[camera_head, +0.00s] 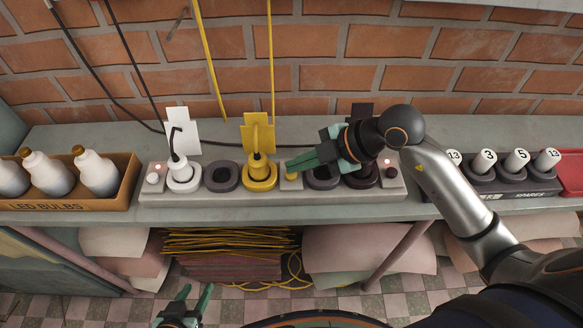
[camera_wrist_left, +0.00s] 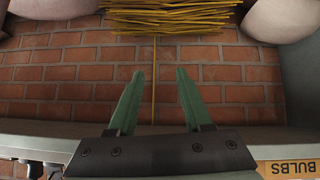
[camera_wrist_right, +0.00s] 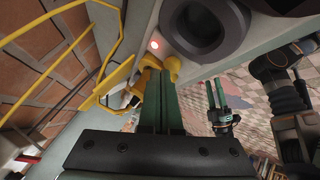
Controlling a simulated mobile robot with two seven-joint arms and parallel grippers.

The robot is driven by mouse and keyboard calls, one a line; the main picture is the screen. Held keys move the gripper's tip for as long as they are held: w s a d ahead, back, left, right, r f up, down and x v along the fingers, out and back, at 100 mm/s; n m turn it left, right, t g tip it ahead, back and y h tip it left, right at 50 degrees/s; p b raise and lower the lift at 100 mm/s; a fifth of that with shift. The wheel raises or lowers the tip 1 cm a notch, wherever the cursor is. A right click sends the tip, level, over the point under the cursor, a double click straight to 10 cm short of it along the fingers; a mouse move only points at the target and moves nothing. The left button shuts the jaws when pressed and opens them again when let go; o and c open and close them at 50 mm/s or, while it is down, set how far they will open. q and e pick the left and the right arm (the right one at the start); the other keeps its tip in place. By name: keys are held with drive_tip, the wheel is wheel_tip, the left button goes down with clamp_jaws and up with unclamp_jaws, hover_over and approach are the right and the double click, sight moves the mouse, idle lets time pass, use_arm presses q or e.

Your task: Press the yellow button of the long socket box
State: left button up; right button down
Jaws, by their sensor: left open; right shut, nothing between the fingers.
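The long grey socket box (camera_head: 210,201) lies along the bench against the brick wall. Its yellow button (camera_head: 291,176) sits between the yellow socket with a yellow plug (camera_head: 259,173) and a dark empty socket (camera_head: 322,177). My right gripper (camera_head: 289,166) is shut and empty, reaching in from the right with its green fingertips at the yellow button. In the right wrist view the yellow button (camera_wrist_right: 173,65) shows just past the fingertips (camera_wrist_right: 160,76), partly hidden; I cannot tell whether they touch. My left gripper (camera_head: 185,300) is open and empty, low in front of the bench.
A white plug (camera_head: 181,168) and a white knob (camera_head: 153,178) are at the box's left end. A bulb crate (camera_head: 125,190) stands left; a spares rack (camera_head: 515,185) with numbered white cylinders stands right. Yellow cords hang on the wall. Yellow sticks (camera_head: 225,241) lie under the bench.

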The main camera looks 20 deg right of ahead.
idle(0.3)
use_arm(q)
drive_tip(key=shift+n+y, duration=0.3)
drive_tip(key=shift+y, duration=0.1)
drive_tip(key=a+r+p, duration=0.1)
drive_tip(key=p, duration=0.1)
drive_tip(key=s+a+r+p, duration=0.1)
drive_tip(key=p, duration=0.1)
drive_tip(key=a+r+p, duration=0.1)
drive_tip(key=r+p, duration=0.1)
drive_tip(key=shift+s+a+p, duration=0.2)
drive_tip(key=shift+s+p, duration=0.15)
drive_tip(key=shift+p, duration=0.05)
use_arm(e)
wheel_tip(320, 180, up, 6)
use_arm(q)
drive_tip(key=shift+w, duration=0.1)
drive_tip(key=shift+d, duration=0.15)
